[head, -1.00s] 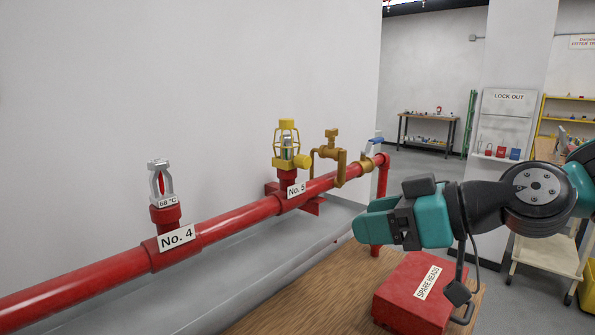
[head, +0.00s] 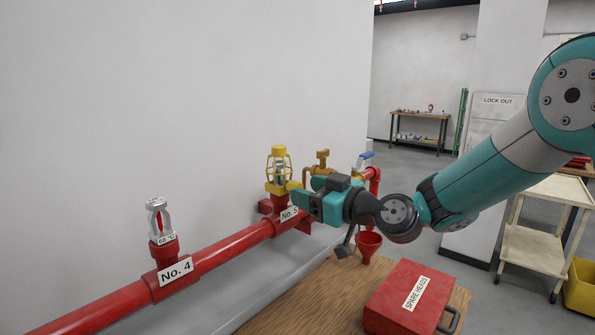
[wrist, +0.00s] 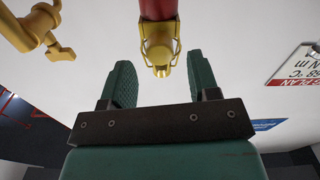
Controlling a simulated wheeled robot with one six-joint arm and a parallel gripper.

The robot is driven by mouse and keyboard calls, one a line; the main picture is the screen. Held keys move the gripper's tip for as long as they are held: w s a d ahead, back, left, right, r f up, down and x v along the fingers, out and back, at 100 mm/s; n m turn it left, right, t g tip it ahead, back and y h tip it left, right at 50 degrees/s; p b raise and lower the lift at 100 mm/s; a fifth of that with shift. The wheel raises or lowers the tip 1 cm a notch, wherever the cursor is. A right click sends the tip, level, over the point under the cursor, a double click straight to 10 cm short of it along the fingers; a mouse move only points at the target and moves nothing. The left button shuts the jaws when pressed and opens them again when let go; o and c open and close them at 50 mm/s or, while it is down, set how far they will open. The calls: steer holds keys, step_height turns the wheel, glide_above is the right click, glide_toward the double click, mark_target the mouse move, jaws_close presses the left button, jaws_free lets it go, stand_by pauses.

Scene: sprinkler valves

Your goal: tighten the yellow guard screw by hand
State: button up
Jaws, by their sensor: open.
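The yellow wire guard (head: 278,172) stands upright around the sprinkler head on the No. 5 outlet of the red pipe. Its yellow screw (head: 294,186) sticks out at the guard's lower right, partly hidden by my gripper (head: 301,195). My gripper (wrist: 158,66) is open, one teal finger on each side of the screw's line. I see gaps on both sides, and no contact shows.
A brass valve (head: 322,165) and a blue-handled valve (head: 364,160) sit just right of the guard. The No. 4 sprinkler head (head: 159,220) is at left. A red case (head: 408,298) and a red funnel (head: 369,243) are below the arm. The wall is close behind the pipe.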

steer(key=shift+p+x, duration=0.65)
steer(key=shift+x, duration=1.1)
steer(key=c, duration=0.9)
